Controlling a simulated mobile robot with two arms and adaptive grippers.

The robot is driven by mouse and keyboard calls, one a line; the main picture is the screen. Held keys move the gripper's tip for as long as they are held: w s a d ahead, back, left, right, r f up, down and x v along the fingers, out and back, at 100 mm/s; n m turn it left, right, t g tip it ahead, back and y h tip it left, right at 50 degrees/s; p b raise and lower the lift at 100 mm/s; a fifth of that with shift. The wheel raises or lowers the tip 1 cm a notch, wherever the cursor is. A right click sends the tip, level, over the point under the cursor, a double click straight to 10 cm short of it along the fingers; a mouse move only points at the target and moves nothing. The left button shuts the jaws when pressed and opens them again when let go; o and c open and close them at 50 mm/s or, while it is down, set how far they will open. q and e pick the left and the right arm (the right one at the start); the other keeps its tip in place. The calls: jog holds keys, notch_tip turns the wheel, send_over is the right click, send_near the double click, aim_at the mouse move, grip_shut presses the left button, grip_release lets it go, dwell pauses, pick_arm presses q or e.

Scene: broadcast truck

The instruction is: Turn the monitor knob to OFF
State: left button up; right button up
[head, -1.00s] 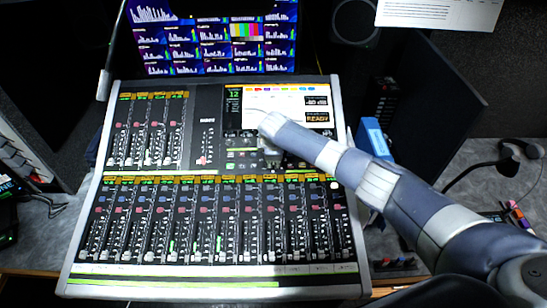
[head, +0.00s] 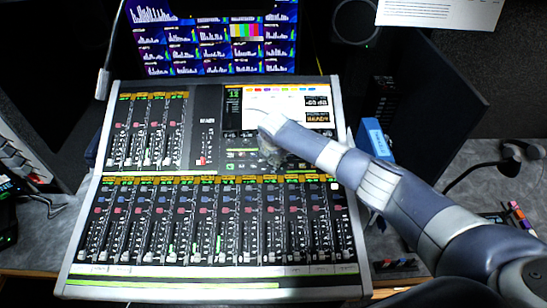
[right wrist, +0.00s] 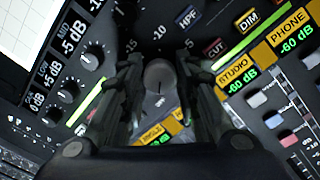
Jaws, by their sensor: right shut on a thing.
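The monitor knob (right wrist: 160,78) is a round grey knob on the mixing console (head: 207,283). In the right wrist view it stands between the fingers of my right gripper (right wrist: 160,67), which is shut on it. Dial numbers -15, -10 and -5 show above it. The lower part of its dial is hidden by my gripper, and I cannot read an OFF mark. In the head view my right gripper (head: 270,155) is over the console below its screen and hides the knob. My left gripper is not in view.
Small dark knobs (right wrist: 93,57) stand left of the gripper. DIM (right wrist: 249,20) and CUT (right wrist: 214,48) buttons and STUDIO and PHONE displays lie to the right. Faders (head: 215,230) fill the front of the console. A blue box (head: 374,140) stands at its right.

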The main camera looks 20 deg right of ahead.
jog(key=shift+n, duration=0.6)
jog(key=o, duration=1.1)
jog(key=shift+r, duration=0.1)
jog(key=v, duration=1.1)
jog(key=shift+s+a+r, duration=0.15)
jog(key=shift+s+r, duration=0.05)
jog(key=shift+r, duration=0.15)
